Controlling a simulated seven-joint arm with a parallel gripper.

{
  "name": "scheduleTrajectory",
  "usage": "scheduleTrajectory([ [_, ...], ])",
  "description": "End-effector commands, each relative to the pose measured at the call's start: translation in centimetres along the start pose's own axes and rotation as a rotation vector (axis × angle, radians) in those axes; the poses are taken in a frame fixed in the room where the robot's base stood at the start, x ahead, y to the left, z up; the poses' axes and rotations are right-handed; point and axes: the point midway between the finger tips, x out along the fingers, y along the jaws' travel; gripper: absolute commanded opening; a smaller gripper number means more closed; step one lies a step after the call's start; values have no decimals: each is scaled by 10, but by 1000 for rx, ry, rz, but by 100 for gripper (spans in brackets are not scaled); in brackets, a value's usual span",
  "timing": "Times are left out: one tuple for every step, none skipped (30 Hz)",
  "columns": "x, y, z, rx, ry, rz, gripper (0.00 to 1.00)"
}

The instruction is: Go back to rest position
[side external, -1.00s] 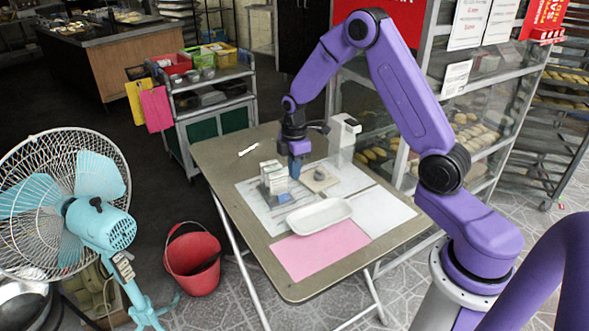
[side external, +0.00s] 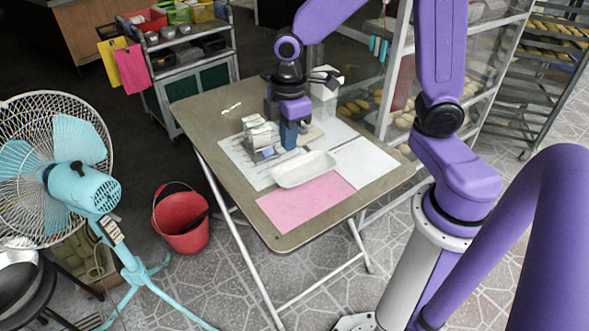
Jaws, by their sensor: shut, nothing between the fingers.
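My gripper (side external: 289,147) is low over the folding table (side external: 222,110), pointing down, with its blue fingers together and nothing seen held. It is just right of a small holder with pale upright boxes (side external: 259,133). I cannot tell whether the fingers touch it. A tan block (side external: 309,134) is partly hidden behind the gripper. A white tray (side external: 304,170) lies in front of the gripper, towards the camera. My purple arm reaches over the table from the right.
A pink sheet (side external: 305,202) and white sheets (side external: 366,163) lie on the table. A white device (side external: 326,88) stands close behind the gripper. A glass-fronted bread rack (side external: 400,95) is behind the table. A fan (side external: 85,185) and red bucket (side external: 181,228) stand left on the floor.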

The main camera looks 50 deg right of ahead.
Motion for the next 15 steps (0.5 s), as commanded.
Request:
scheduleTrajectory([
  [-7,-17,2,-4,6,3,0],
  [-10,-27,4,-3,6,2,0],
  [-14,-40,8,0,7,2,0],
  [-17,-50,11,2,8,2,0],
  [-20,-59,13,3,10,2,0],
  [-23,-71,18,7,11,1,0],
  [-25,-80,22,9,11,0,0],
  [-27,-89,26,10,12,0,0],
  [-30,-100,33,14,14,-1,0],
  [-32,-108,37,15,15,-1,0],
  [-33,-116,42,17,15,-2,0],
  [-35,-125,49,20,17,-3,0],
  [-36,-131,54,22,17,-4,0],
  [-37,-137,58,24,18,-4,0],
  [-38,-144,64,26,18,-5,0],
])
